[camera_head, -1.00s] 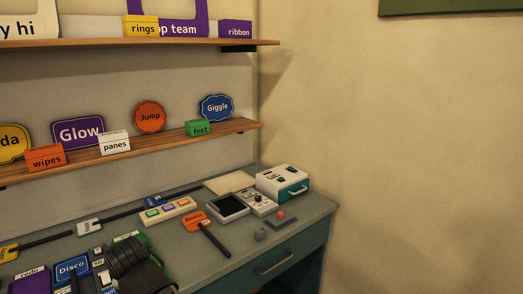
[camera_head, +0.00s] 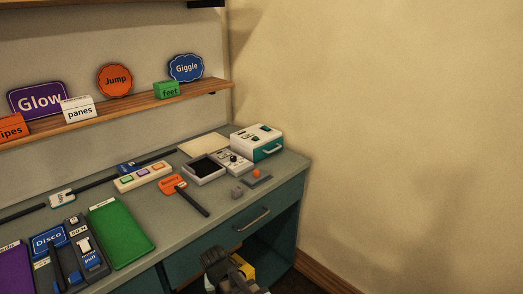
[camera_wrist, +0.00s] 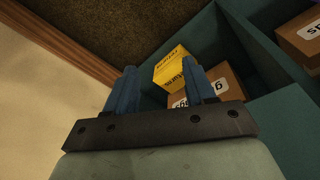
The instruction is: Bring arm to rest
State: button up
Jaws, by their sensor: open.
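In the wrist view my gripper (camera_wrist: 165,82) has its two blue fingers wide apart, with nothing held between them. It hangs over or in front of a teal compartment (camera_wrist: 268,118) holding boxes. A yellow box (camera_wrist: 172,68) lies beyond the fingers, partly behind the right one. A brown box (camera_wrist: 228,84) is behind the right finger and the gripper's crossbar. In the head view the dark end of my arm (camera_head: 218,262) shows low in the picture, in front of the desk's underside. Whether any finger touches a box cannot be told.
The teal desk (camera_head: 296,162) carries a green folder (camera_head: 122,232), an orange paddle sign (camera_head: 172,183) and a white-and-teal box (camera_head: 257,140). Its drawer (camera_head: 250,222) is shut. Another brown box (camera_wrist: 302,38) sits at the upper right of the wrist view. Bare wall and floor lie to the right.

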jog(key=s+d+f+g, duration=0.2)
jog(key=s+d+f, duration=0.2)
jog(key=d+f, duration=0.7)
jog(key=s+d+f+m+g, duration=0.1)
jog(key=s+d+f+g, duration=0.2)
jog(key=s+d+f, duration=0.5)
jog(key=s+d+f+m+g, duration=0.1)
jog(key=s+d+f+g, duration=0.2)
jog(key=s+d+f, duration=0.6)
jog(key=s, duration=0.6)
jog(key=shift+s+d+y, duration=0.25)
jog(key=shift+d+y, duration=0.1)
jog(key=shift+y, duration=0.05)
